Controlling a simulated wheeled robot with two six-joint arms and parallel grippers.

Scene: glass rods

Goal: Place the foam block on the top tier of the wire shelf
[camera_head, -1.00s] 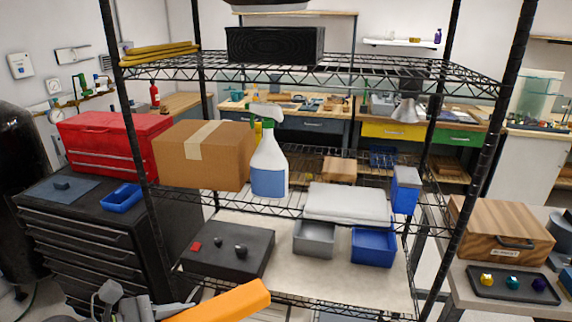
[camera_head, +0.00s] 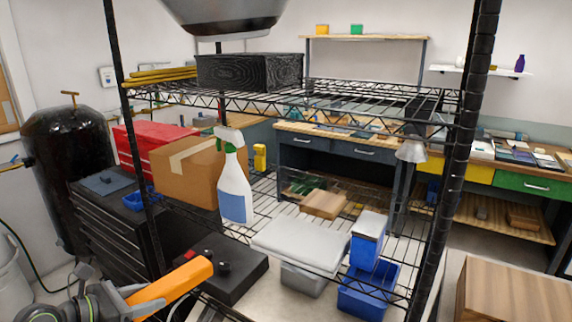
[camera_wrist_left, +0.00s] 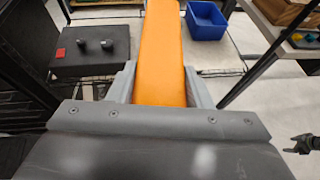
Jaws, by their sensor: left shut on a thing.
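My left gripper (camera_head: 132,299) shows at the lower left of the head view, shut on the orange foam block (camera_head: 178,284). In the left wrist view the block (camera_wrist_left: 162,55) is long and flat-sided, clamped between the two grey fingers and pointing away. The black wire shelf has a top tier (camera_head: 350,103) at mid-height in the head view. The block is well below that tier, near the shelf's front left post, apart from the tier. A small dark claw-like part (camera_wrist_left: 303,143), perhaps my right gripper, shows at the right edge of the wrist view; its opening is unclear.
The top tier bears a black box (camera_head: 250,71) and yellow rods (camera_head: 160,75) at left; its right part looks bare. A grey dome (camera_head: 220,15) hangs above. A cardboard box (camera_head: 190,170), a spray bottle (camera_head: 234,180) and bins stand lower. Posts (camera_head: 463,120) flank the shelf.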

